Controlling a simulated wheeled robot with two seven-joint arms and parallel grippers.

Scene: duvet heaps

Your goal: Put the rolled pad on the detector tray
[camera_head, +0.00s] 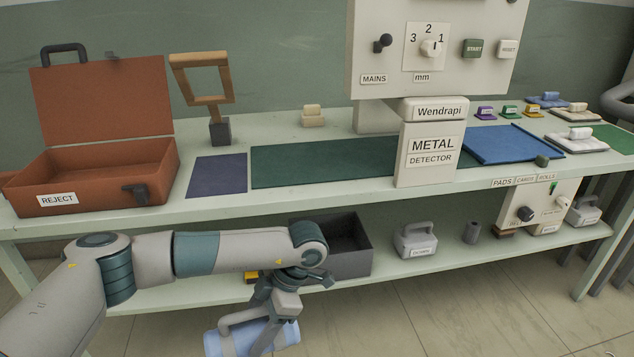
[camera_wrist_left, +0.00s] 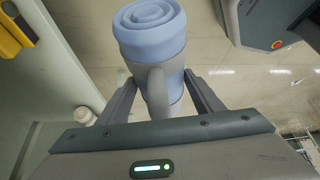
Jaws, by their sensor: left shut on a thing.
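The rolled pad (camera_head: 226,343) is a light blue roll with a grey band and handle, low at the front in the head view. My left gripper (camera_head: 266,322) is shut on its handle and holds it in front of the bench, below the top. In the left wrist view the pad (camera_wrist_left: 150,28) shows its spiral end, with the handle between the fingers. A flat blue tray (camera_head: 508,146), which looks like the detector tray, lies on the bench top right of the metal detector (camera_head: 431,155). My right gripper is out of view.
An open orange reject case (camera_head: 105,175) stands at the left of the bench. A purple mat (camera_head: 217,175) and dark green belt (camera_head: 310,160) lie flat. Several small rolls and pads sit at the back right. A dark open bin (camera_head: 350,250) stands on the lower shelf near my arm.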

